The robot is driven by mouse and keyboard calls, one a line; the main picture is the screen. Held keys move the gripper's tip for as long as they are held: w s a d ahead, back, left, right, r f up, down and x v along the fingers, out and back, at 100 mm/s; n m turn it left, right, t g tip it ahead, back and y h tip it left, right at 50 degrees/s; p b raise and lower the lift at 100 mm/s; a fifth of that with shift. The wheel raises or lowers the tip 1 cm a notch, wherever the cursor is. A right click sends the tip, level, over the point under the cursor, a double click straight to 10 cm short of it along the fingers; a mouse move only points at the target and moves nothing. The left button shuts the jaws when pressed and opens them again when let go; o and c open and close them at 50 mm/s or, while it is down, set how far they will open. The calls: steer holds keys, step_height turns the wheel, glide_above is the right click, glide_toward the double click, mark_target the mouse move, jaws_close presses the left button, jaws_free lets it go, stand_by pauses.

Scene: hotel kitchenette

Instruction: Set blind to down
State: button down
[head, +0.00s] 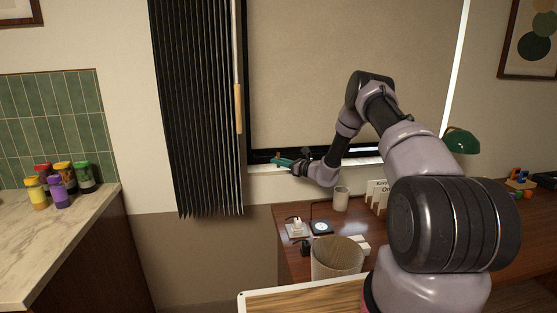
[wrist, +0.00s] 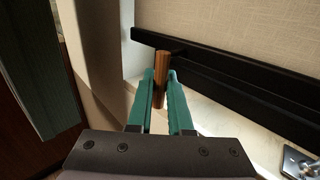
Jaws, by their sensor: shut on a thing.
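The blind (head: 350,75) is a beige sheet covering the window down close to the sill. Its black bottom bar (wrist: 230,70) runs across the wrist view; a short stem joins it to a round wooden handle (wrist: 162,62). My gripper (wrist: 160,88) has teal fingers on either side of the handle and is shut on it. In the head view my gripper (head: 279,161) is at the lower left corner of the blind, just above the sill. The handle is hard to make out there, and my arm hides part of the bottom bar.
A dark pleated curtain (head: 197,110) with a wooden-ended wand (head: 239,108) hangs left of the window. Below is a desk (head: 290,262) with a cup (head: 341,199), a charger (head: 321,227) and a bin (head: 335,257). A green lamp (head: 461,140) stands right. Spice jars sit on the left counter (head: 60,235).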

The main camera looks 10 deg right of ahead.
steer(key=shift+s+f, duration=0.1)
steer(key=shift+f, duration=0.2)
steer(key=c, duration=0.8)
jaws_free()
steer(key=shift+f, duration=0.1)
steer(key=shift+c, duration=0.2)
steer(key=shift+d, duration=0.15)
steer(key=v, duration=1)
steer(key=shift+s, duration=0.2)
steer(key=shift+d, duration=0.15)
